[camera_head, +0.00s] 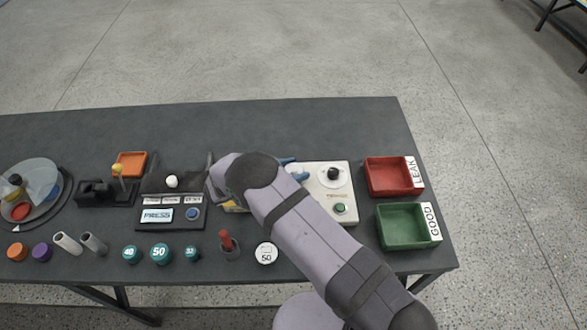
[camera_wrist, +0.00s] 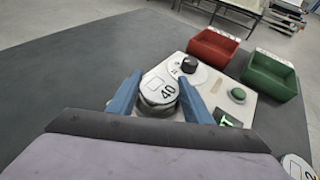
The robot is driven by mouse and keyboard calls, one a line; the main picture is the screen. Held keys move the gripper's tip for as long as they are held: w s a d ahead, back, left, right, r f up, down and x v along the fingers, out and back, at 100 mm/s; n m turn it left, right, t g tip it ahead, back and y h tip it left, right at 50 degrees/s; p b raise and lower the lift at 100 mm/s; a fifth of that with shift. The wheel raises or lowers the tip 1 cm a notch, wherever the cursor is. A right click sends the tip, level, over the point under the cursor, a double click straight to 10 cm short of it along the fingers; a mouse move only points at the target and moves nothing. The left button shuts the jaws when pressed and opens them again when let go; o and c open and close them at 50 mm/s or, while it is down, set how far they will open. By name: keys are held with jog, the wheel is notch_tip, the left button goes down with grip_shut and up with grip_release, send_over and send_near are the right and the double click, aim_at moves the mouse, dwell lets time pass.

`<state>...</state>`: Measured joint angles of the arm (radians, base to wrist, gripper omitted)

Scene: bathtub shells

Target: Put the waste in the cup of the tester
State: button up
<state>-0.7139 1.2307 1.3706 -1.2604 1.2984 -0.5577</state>
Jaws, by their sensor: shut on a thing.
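My gripper (camera_wrist: 165,98) is shut on the waste (camera_wrist: 160,86), a piece with a white round top marked 40 and a grey body, held between two blue fingers. In the wrist view the waste appears over the near part of the white tester (camera_wrist: 214,84); I cannot tell whether it touches it. The tester has a black knob-like part (camera_wrist: 189,64) on a white disc and a green button (camera_wrist: 237,95). In the head view, my arm covers the left of the tester (camera_head: 318,204) and hides the waste. I cannot make out the cup clearly.
Right of the tester are a red LEAK tray (camera_head: 393,192) and a green GOOD tray (camera_head: 402,244). A white round piece marked 50 (camera_head: 265,254) and a red-handled tool (camera_head: 227,243) stand in front. The press station (camera_head: 158,222) is left. The table's back strip is clear.

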jog(key=shift+f, duration=0.15)
jog(key=o, duration=1.2)
jog(key=shift+r, duration=0.2)
jog(key=shift+s+a+b, duration=0.2)
jog(key=shift+a+b, duration=0.15)
jog(key=shift+a, duration=0.05)
jog(key=b+v, duration=0.4)
jog(key=v, duration=0.7)
jog(key=shift+r, duration=0.15)
